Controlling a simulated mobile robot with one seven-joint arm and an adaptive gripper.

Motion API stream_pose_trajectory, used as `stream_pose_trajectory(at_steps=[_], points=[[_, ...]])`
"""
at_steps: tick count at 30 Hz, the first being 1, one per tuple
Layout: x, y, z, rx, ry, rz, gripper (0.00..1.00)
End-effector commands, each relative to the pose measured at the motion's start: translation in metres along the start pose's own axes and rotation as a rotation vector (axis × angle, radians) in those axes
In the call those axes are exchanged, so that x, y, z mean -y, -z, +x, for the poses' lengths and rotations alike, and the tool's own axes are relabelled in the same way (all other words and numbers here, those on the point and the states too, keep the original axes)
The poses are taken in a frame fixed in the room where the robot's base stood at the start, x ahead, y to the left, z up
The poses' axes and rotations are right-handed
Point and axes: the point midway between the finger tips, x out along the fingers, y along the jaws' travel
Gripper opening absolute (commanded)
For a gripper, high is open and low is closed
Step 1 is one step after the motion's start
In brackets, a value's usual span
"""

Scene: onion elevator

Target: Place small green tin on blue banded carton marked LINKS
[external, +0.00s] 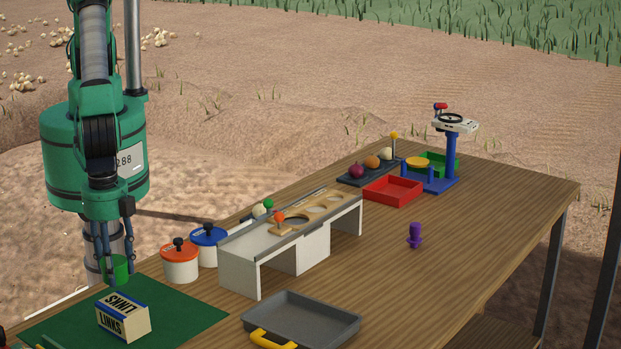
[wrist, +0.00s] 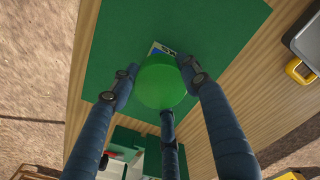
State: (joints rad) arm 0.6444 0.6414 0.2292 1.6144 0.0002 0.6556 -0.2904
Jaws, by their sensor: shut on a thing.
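The small green tin (external: 116,270) is held by my gripper (external: 114,264) above the carton in the external view. In the wrist view the tin (wrist: 161,82) sits between the three dark blue fingers of my gripper (wrist: 163,88). The blue banded carton marked LINKS (external: 124,316) stands on a green mat (external: 190,318). The carton is cream with blue bands. In the wrist view only a small part of the carton (wrist: 160,47) shows past the tin, so most of it is hidden. I cannot tell whether the tin touches the carton.
An orange-lidded pot (external: 180,262) and a blue-lidded pot (external: 208,245) stand behind the mat. A white bench (external: 240,272) with a wooden board is to the right. A grey tray (external: 305,318) with a yellow handle lies at the front. The right of the table is mostly clear around a purple object (external: 415,235).

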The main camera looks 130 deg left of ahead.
Motion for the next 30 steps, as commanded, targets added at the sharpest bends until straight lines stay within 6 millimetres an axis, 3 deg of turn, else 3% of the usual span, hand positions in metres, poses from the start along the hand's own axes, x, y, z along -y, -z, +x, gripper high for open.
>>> stream_pose_trajectory(at_steps=[4, 9, 22, 30], points=[[-0.006, 0.021, 0.002, -0.001, 0.000, 0.000, 0.17], [-0.009, 0.032, 0.003, 0.000, 0.000, 0.000, 0.17], [-0.009, 0.034, 0.004, 0.000, 0.000, 0.000, 0.17], [-0.009, 0.034, 0.029, 0.002, 0.001, 0.000, 0.17]])
